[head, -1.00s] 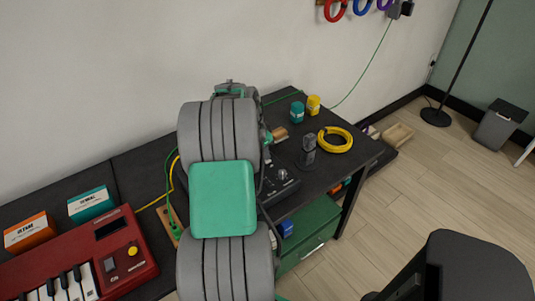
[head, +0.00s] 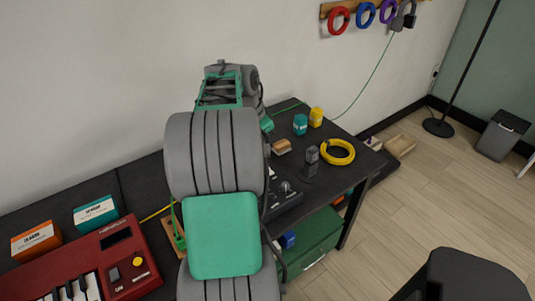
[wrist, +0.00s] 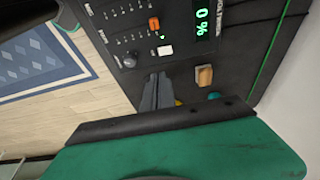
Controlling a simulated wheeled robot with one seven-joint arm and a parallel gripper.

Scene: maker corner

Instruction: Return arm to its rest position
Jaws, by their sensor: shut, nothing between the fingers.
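My arm, grey with green panels, rises in front of the desk in the head view, and its own links hide my gripper there. In the wrist view my gripper (wrist: 157,92) shows as dark fingers close together, beyond its green body. The fingers are shut and empty. They appear in front of a dark panel (wrist: 124,32) with a knob, an orange button and a green "0%" display. I cannot tell how far they are from it.
A black chair (head: 465,275) stands at lower right.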

